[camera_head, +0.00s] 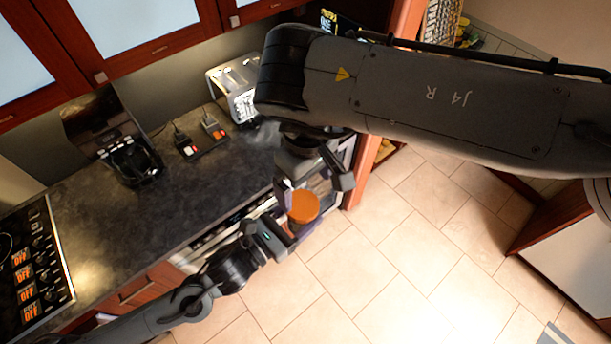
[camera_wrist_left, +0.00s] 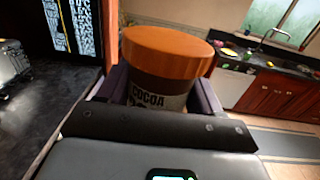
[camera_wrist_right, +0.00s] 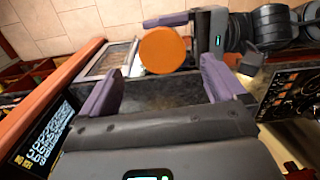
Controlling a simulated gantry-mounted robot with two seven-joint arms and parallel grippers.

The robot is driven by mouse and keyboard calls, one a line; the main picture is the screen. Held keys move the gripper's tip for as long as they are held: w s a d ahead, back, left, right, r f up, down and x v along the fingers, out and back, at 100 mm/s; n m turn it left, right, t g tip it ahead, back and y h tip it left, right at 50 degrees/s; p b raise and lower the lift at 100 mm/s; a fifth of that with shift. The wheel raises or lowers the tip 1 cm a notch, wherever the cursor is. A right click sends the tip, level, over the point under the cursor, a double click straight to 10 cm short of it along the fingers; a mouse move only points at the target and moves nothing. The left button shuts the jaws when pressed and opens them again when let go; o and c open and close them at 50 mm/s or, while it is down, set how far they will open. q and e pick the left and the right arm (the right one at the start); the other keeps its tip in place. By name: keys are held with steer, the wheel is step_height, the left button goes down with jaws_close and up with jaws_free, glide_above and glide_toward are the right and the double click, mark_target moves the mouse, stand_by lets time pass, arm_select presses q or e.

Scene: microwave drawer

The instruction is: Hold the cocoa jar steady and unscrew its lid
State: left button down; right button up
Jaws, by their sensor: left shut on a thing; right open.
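The lid shows in the head view (camera_head: 304,207) and, from above, in the right wrist view (camera_wrist_right: 163,50). My right gripper (camera_wrist_right: 158,88) is open and empty. In the right wrist view the lid lies beyond its fingertips, apart from them. The jar body is mostly hidden in the head view.
The dark counter (camera_head: 100,215) carries a toaster (camera_head: 236,88), a coffee machine (camera_head: 125,150) and a stove panel (camera_head: 35,265) with knobs. An oven-like appliance front lies under the counter edge by the jar. The tiled floor (camera_head: 400,250) to the right is open.

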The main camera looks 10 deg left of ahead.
mark_target(303, 205)
steer(key=shift+w+r+m, duration=0.1)
steer(key=shift+m, duration=0.3)
steer(key=shift+s+a+f, duration=0.1)
steer(key=shift+f, duration=1.8)
steer(key=shift+s+a+f, duration=0.1)
steer(key=shift+f, duration=1.75)
